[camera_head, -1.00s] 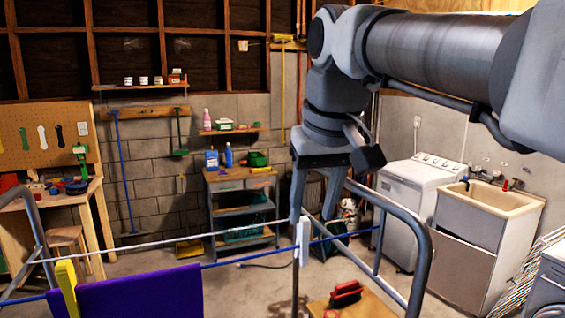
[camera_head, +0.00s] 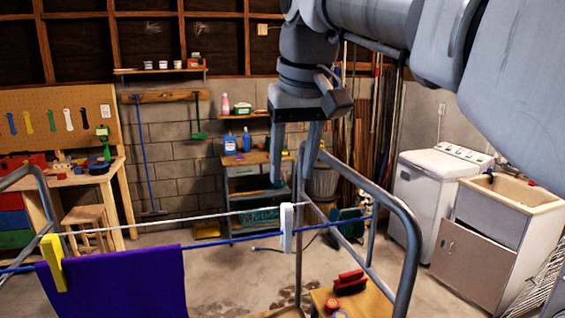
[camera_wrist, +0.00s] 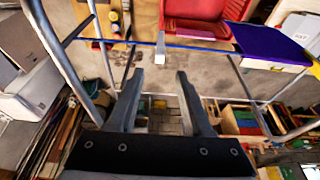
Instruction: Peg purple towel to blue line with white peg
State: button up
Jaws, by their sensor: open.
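The purple towel (camera_head: 120,283) hangs over the blue line (camera_head: 225,240) at the lower left in the head view, with a yellow peg (camera_head: 52,262) at its left end. The white peg (camera_head: 287,228) stands upright on the blue line, to the right of the towel and apart from it. My gripper (camera_head: 291,182) is open and empty above the white peg, fingers pointing down. In the wrist view, the white peg (camera_wrist: 160,48) shows ahead of the gap between my fingertips (camera_wrist: 161,78). The towel (camera_wrist: 268,44) is at the upper right there.
A white line (camera_head: 170,217) runs behind the blue one. The metal rack frame (camera_head: 408,235) rises on the right. A red basket (camera_wrist: 195,12) shows in the wrist view. A washer (camera_head: 430,195) and sink stand at the right.

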aim_at(287, 206)
jog(key=shift+b+x, duration=3)
jog(key=shift+x, duration=1.75)
grip_shut()
jog(key=shift+r+p, duration=2.75)
jog(key=shift+r, duration=0.05)
